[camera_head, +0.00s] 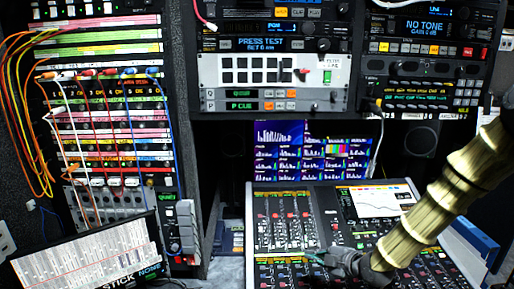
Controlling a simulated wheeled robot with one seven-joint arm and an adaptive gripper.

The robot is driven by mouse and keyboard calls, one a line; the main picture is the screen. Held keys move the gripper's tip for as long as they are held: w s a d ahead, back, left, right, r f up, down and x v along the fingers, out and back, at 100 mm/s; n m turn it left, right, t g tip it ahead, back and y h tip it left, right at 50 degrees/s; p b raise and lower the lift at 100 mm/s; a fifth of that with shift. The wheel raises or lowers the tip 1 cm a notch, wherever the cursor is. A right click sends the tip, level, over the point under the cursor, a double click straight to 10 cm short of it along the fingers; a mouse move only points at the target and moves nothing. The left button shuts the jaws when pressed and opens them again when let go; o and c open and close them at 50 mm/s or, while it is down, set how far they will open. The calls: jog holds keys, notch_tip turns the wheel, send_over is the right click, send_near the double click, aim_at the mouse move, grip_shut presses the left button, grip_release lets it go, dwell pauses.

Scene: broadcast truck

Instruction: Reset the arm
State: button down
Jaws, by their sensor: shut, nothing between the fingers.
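My arm, with pale yellow-green and dark ringed links, comes in from the right edge and slopes down to the left. My dark gripper (328,259) is at its end, low in the camera view, in front of the mixing console (285,222). It looks shut and holds nothing that I can see. The fingertips are small and dark against the console. I cannot tell whether they touch it. The arm hides part of the console's right side.
A patch bay (110,110) with colored cables hanging from it stands at the left. Equipment racks (275,75) fill the back and upper right. A multi-picture monitor (310,150) is behind the console. A tilted label screen (85,258) is at the lower left.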

jog(key=s+a+f+g+p, duration=0.2)
jog(key=s+a+f, duration=0.2)
jog(key=s+a, duration=0.3)
jog(key=s+a+f+m+g+h, duration=0.1)
jog(key=s+a+f+m+g, duration=0.15)
jog(key=s+f, duration=0.4)
jog(key=s+d+f+m+g+h+b, duration=0.2)
jog(key=s+d+f+m, duration=0.2)
jog(key=s+f, duration=0.4)
jog(key=s+d+f+m+g+h+b, duration=0.1)
jog(key=s+d+f+m+h+b, duration=0.1)
jog(key=s+f+m, duration=0.5)
jog(key=s+d+f+m+g+h+b, duration=0.2)
jog(key=s+d+f+m+b, duration=0.2)
jog(key=s+f, duration=0.5)
jog(key=s+d+m, duration=0.2)
jog(key=s+d, duration=0.1)
jog(key=s, duration=0.4)
jog(key=shift+s+f+g, duration=0.3)
jog(key=shift+f+g, duration=0.05)
jog(key=shift+f, duration=0.05)
